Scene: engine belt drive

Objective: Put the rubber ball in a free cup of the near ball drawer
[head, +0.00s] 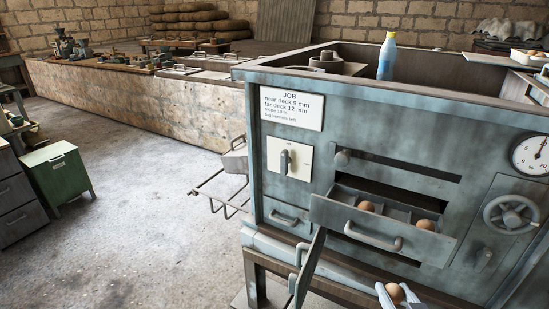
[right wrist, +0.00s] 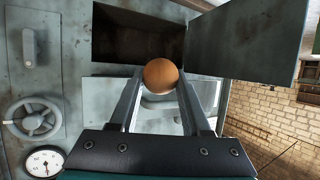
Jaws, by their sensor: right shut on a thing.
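The ball drawer (head: 345,217) is pulled out of the blue-grey machine front. Two brown balls sit in it, one toward the left (head: 366,206) and one at the right end (head: 425,224). Dividers show between them, with an empty-looking space in the middle; the cup bottoms are hidden by the drawer front. My right gripper (head: 391,295) is low in front of the machine, below the drawer. It is shut on the brown rubber ball (right wrist: 161,76), held between the fingertips in the right wrist view. My left gripper is not in view.
A door (head: 310,265) stands open below and left of the drawer; the right wrist view shows a dark open compartment (right wrist: 135,38) beside it. A handwheel (head: 511,214) and gauge (head: 531,152) are on the right. A bottle (head: 387,57) stands on top.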

